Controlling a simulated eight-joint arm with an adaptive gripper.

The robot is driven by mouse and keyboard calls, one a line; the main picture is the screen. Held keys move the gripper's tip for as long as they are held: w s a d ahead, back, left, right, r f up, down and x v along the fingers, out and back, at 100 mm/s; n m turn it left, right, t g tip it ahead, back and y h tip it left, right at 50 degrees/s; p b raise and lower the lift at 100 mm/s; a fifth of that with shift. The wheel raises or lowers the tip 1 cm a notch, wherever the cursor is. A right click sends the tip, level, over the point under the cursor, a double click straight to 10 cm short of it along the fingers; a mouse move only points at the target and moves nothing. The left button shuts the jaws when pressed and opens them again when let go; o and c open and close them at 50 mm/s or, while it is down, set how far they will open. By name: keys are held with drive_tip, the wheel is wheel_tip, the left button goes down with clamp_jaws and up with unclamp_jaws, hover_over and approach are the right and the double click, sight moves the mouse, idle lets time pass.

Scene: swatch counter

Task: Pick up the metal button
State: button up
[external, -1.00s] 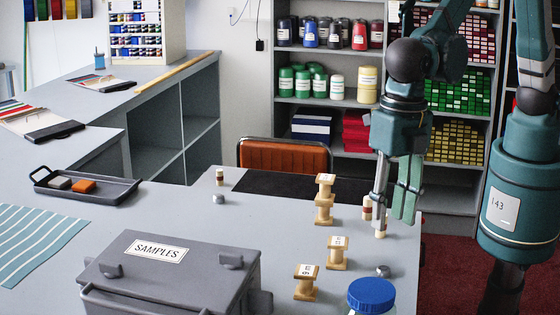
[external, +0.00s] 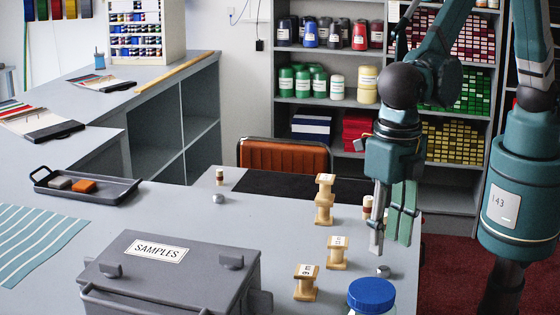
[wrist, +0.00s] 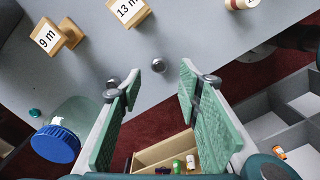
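A small round metal button (external: 383,271) lies on the grey counter near its right edge, beside the blue-lidded jar. In the wrist view the metal button (wrist: 158,65) shows as a grey dome just beyond the fingertips, roughly centred between them. My gripper (external: 391,244) is above the counter, with its fingertips a little above and behind the button. In the wrist view my gripper (wrist: 160,82) is open, with green pads apart and nothing between them. A second, similar grey metal piece (external: 218,198) lies farther back at the left of the counter.
Wooden spools (external: 337,253) stand left of my gripper; another pair is stacked behind. The jar with a blue lid (external: 371,294) is close in front of the button. A grey samples box (external: 175,270) stands left. The counter edge is close on the right.

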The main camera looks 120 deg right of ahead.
sight(384, 268)
drive_tip(key=shift+f, duration=0.55)
drive_tip(key=shift+f, duration=0.1)
drive_tip(key=shift+f, duration=2.5)
drive_tip(key=c, duration=0.8)
